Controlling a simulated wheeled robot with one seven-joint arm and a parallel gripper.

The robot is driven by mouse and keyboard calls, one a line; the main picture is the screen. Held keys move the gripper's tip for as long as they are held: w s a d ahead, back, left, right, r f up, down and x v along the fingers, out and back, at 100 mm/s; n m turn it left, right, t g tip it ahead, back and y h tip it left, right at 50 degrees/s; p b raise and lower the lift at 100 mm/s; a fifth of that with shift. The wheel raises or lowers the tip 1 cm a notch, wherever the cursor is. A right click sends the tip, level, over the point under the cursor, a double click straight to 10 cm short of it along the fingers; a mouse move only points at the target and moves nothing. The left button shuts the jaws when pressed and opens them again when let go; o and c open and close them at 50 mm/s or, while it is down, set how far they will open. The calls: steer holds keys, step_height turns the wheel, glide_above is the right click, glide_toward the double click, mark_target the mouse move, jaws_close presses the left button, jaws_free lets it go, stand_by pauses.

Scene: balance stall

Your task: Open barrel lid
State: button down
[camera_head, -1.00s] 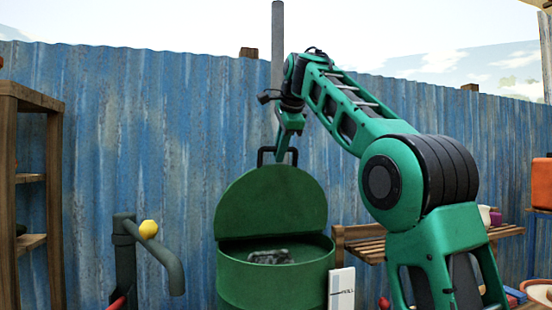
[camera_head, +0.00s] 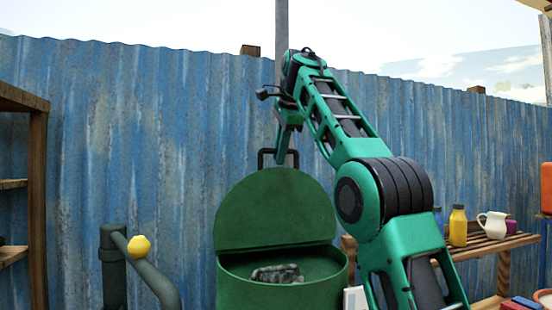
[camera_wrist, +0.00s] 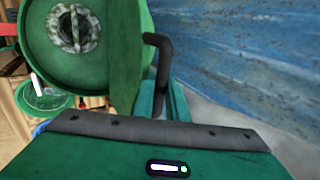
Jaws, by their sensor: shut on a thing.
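The green barrel (camera_head: 270,297) stands in front of the blue wall. Its round green lid (camera_head: 275,212) is tilted up steeply at the back, leaving the barrel mouth open. A grey, lumpy ring-like thing (camera_head: 278,273) lies inside; it also shows in the wrist view (camera_wrist: 74,28). A dark handle (camera_head: 266,159) sits at the lid's top edge. My gripper (camera_head: 283,153) is shut on this handle, which runs up to the jaws in the wrist view (camera_wrist: 158,60). The fingertips are partly hidden there by my wrist housing.
The blue corrugated wall (camera_head: 150,150) stands close behind the lid and my arm. A dark green post with a yellow knob (camera_head: 139,246) stands left of the barrel. A wooden bench (camera_head: 490,243) with a yellow bottle (camera_head: 458,226) and white jug (camera_head: 491,225) is at the right.

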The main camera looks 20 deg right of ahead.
steer(key=shift+r, duration=0.1)
steer(key=c, duration=1.7)
jaws_free()
steer(key=shift+c, duration=0.2)
steer(key=shift+r, duration=0.15)
steer(key=shift+s+a+r, duration=0.1)
steer(key=shift+s+r, duration=0.1)
steer(key=shift+r, duration=0.2)
steer(key=s, duration=1.1)
steer(key=shift+s+a, duration=0.3)
steer(key=shift+a, duration=0.05)
